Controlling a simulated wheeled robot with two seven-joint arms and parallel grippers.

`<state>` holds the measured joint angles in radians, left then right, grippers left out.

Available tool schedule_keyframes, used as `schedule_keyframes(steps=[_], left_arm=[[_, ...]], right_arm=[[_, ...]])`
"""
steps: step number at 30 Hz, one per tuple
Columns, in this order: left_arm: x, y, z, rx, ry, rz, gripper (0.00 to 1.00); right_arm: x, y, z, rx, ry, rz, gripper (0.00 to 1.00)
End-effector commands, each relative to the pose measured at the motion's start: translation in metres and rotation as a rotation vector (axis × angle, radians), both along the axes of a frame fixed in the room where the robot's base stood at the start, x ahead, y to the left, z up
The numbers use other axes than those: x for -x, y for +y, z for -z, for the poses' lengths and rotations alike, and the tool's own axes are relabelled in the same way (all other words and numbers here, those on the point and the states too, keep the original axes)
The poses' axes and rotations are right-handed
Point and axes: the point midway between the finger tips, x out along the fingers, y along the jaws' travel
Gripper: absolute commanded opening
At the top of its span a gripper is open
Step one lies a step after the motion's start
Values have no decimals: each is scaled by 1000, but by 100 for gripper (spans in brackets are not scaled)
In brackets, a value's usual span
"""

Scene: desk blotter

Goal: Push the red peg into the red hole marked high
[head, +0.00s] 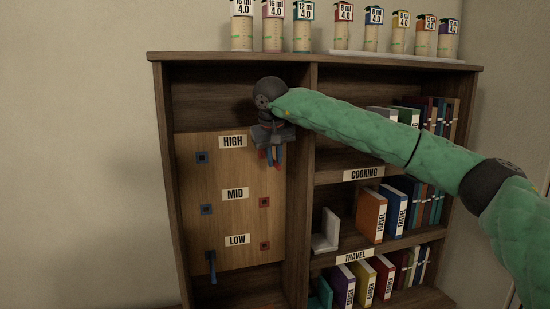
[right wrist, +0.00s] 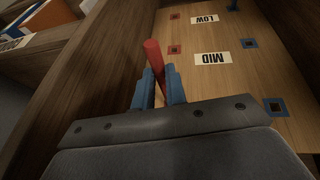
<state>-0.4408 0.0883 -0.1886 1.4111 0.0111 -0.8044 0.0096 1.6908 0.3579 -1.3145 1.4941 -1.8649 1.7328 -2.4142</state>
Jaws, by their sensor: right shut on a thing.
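The upright wooden board (head: 236,180) has square holes, blue ones on the left and red ones on the right, beside HIGH (head: 233,142), MID and LOW labels. My right gripper (head: 271,157) is at the board's upper right, at HIGH level, and hides the red high hole. In the right wrist view its blue fingers (right wrist: 159,88) are shut on the red peg (right wrist: 153,53), which sticks out beyond them. I cannot tell whether the peg touches the board. The red mid hole (head: 264,202) and red low hole (head: 265,246) look empty. My left gripper is out of view.
A blue peg (head: 212,266) sits at the blue low hole. The blue high hole (head: 201,157) and blue mid hole (head: 206,209) look empty. A shelf divider (head: 300,200) stands close to the right, with books beyond it. Several jars (head: 273,30) stand on top.

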Motion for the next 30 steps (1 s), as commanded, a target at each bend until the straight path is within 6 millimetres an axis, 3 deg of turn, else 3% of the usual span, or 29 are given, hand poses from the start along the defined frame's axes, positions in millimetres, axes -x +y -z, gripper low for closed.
schedule_keyframes(steps=[30], left_arm=[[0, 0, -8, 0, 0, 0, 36]], right_arm=[[-19, 6, 0, 1, 0, 0, 0]])
